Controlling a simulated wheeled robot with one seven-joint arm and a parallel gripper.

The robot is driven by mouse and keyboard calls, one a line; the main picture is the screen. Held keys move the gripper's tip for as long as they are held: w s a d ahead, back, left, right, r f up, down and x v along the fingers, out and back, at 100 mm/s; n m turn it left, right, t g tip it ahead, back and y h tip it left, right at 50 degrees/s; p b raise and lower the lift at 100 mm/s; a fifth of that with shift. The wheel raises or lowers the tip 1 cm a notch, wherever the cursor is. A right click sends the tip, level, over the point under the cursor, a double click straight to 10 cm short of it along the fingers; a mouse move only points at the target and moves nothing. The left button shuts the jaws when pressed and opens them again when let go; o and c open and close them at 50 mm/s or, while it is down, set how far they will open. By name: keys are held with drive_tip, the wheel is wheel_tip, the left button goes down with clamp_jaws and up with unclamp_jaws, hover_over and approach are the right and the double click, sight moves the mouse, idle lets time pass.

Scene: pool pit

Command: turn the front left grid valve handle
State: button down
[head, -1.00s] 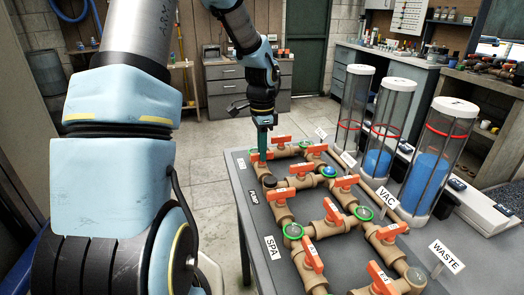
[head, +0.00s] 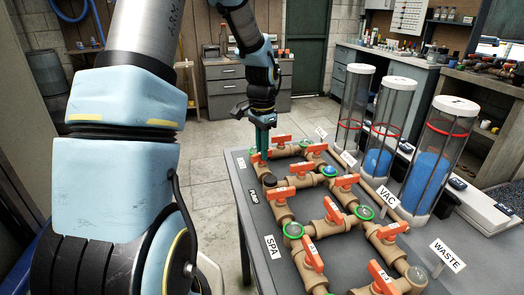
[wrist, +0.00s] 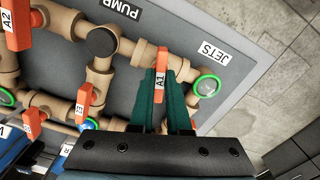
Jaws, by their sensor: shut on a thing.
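The orange valve handle tagged A1 (wrist: 161,68) stands on a tan pipe valve between the JETS and PUMP labels. It lies roughly across its pipe in the wrist view. My gripper (wrist: 161,92) is shut on this handle, with one green finger along each side. In the head view my gripper (head: 262,148) points down at the far left corner of the pipe grid. The handle is mostly hidden behind the fingers there.
Other orange handles stand close by, including A2 (wrist: 15,24) and one at the right (head: 281,141). A green ring (wrist: 207,85) lies beside the JETS label (wrist: 214,54). Clear cylinders (head: 387,140) line the right side. The floor at left is open.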

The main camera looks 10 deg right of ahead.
drive_tip(key=n, duration=0.3)
drive_tip(key=shift+n, duration=0.4)
drive_tip(key=n, duration=0.3)
drive_tip(key=shift+n, duration=0.3)
drive_tip(key=n, duration=0.6)
drive_tip(key=shift+n, duration=0.4)
drive_tip(key=c, duration=0.9)
unclamp_jaws()
wheel_tip(320, 180, up, 11)
drive_tip(key=shift+f+b, duration=0.1)
drive_tip(key=shift+b, duration=0.7)
